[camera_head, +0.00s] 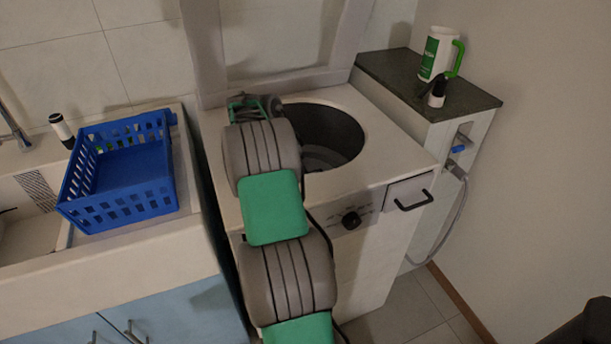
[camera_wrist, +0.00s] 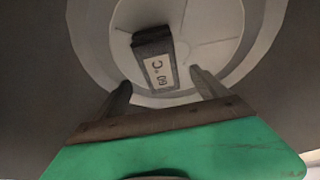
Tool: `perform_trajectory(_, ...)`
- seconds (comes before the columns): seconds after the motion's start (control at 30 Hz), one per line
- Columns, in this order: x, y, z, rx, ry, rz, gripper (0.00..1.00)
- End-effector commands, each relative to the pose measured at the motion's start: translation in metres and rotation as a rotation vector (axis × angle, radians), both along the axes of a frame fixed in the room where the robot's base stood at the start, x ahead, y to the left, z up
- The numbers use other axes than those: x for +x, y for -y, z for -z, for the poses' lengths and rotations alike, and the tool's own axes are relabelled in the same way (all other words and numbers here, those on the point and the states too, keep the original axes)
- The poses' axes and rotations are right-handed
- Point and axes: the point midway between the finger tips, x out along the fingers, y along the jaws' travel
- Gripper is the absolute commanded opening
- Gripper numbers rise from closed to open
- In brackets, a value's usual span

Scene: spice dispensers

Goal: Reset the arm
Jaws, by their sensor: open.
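My arm reaches over the top-loading washing machine (camera_head: 400,150) in the head view. My gripper is mostly hidden there behind my own arm near the machine's round opening. In the wrist view my gripper (camera_wrist: 160,90) is open, with its two fingers apart. A dark box-shaped object (camera_wrist: 153,50) with a pale label reading "60 °C" shows just beyond and between the fingertips. It lies against the pale round drum bottom (camera_wrist: 205,22). I cannot tell whether the fingers touch it.
A blue basket (camera_head: 120,180) stands on the counter at left, beside a small white and black bottle (camera_head: 61,129).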

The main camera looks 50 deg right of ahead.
Motion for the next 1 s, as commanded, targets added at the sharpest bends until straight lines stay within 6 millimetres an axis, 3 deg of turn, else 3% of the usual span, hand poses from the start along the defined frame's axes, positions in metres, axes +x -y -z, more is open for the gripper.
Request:
perform_trajectory(0.13, 0.004, -0.006, -0.018, 0.0, 0.0, -0.001, 0.83)
perform_trajectory(0.67, 0.004, -0.007, -0.025, 0.0, 0.0, 0.0, 0.83)
perform_trajectory(0.77, 0.004, -0.007, -0.049, -0.001, 0.001, 0.001, 0.83)
perform_trajectory(0.9, 0.004, -0.007, -0.109, -0.001, 0.001, 0.001, 0.83)
perform_trajectory(1.0, 0.004, -0.007, -0.142, 0.0, -0.001, 0.0, 0.83)
